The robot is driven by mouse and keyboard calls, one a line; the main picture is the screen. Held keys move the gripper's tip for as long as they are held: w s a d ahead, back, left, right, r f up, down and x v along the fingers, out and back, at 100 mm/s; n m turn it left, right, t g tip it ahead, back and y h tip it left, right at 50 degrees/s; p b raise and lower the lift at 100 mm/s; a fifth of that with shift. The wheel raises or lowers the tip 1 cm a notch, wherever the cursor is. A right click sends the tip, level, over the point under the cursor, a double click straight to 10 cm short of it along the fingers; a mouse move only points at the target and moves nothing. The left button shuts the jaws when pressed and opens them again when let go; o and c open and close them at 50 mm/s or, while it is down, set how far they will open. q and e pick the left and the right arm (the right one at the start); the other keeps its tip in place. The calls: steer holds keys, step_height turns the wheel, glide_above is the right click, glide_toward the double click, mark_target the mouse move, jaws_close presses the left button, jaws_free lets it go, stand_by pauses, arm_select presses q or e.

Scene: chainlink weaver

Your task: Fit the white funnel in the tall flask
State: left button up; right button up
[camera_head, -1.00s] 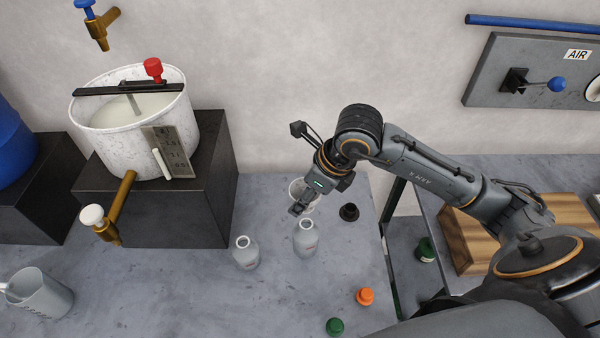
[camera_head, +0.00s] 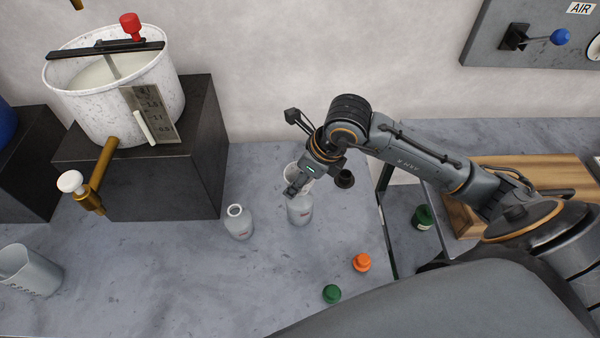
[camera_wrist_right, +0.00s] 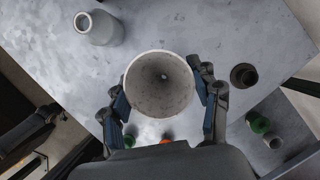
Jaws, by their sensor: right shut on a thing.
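My right gripper (camera_head: 293,190) is shut on the white funnel (camera_head: 294,172), which is partly hidden behind it in the head view. In the right wrist view the funnel (camera_wrist_right: 160,85) sits between both fingers (camera_wrist_right: 163,100), its wide mouth facing the camera and a small hole inside. A pale flask with a label (camera_head: 300,211) stands just below the gripper, its mouth covered from view. A second, similar flask (camera_head: 239,223) stands to its left with its mouth open. I cannot tell whether the funnel touches the right flask.
A dark cap (camera_head: 344,179) lies right of the gripper. An orange cap (camera_head: 361,262) and a green cap (camera_head: 332,293) lie near the front. A white bucket (camera_head: 120,100) stands on a dark block (camera_head: 165,185) at left. A grey jug (camera_head: 28,272) stands front left.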

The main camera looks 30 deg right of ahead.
steer(key=shift+f, duration=0.15)
steer(key=o, duration=1.2)
steer(key=v, duration=1.2)
